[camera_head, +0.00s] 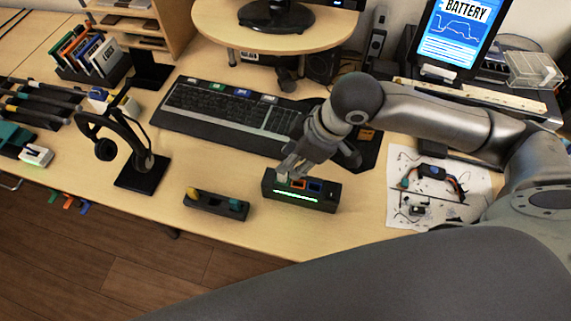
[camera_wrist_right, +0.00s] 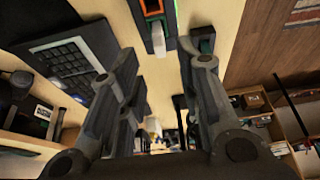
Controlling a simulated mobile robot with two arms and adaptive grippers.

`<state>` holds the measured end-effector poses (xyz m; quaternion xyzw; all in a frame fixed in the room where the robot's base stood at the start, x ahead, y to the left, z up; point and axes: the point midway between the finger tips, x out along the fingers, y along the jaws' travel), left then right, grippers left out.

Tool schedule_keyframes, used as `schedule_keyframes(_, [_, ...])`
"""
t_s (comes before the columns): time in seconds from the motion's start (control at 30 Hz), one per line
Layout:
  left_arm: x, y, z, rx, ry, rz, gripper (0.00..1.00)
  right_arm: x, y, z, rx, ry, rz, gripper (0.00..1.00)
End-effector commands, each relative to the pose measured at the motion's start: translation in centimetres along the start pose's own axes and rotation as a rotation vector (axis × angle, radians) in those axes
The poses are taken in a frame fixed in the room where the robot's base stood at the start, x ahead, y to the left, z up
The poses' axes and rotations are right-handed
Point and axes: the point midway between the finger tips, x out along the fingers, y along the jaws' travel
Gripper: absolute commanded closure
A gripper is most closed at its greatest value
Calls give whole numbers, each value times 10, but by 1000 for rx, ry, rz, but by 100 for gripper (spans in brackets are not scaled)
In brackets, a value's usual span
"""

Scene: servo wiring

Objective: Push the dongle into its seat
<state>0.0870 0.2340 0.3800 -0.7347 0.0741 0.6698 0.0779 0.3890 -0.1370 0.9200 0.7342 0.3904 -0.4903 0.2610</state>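A black box (camera_head: 320,202) with a lit green strip on its front stands near the desk's front edge. Its top shows an orange port (camera_head: 298,185) and a blue port (camera_head: 315,187). A pale dongle (camera_wrist_right: 158,40) stands at the box's end beside the orange port; how deep it sits cannot be told. It also shows in the head view (camera_head: 282,175), partly hidden by my right gripper. My right gripper (camera_head: 288,168) is over that end of the box. In the wrist view its fingers are spread, with the dongle in the gap between them. My left gripper is out of view.
A small black holder (camera_head: 216,205) with yellow and teal pieces lies left of the box. A keyboard (camera_head: 225,112) lies behind it, a headphone stand (camera_head: 142,172) at left. White paper (camera_head: 405,213) with small parts lies at right. Bare desk surrounds the holder.

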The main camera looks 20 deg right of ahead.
Motion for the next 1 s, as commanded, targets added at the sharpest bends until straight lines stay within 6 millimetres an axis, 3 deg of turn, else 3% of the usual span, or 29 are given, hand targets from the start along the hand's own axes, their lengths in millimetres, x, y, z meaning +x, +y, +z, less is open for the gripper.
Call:
schedule_keyframes(0.1, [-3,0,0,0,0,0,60,-26,1,-1,0,1,4,68])
schedule_keyframes(0.33, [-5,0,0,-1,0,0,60,-53,0,0,0,1,1,68])
schedule_keyframes(1.0, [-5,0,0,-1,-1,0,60,-56,0,0,1,0,-1,68])
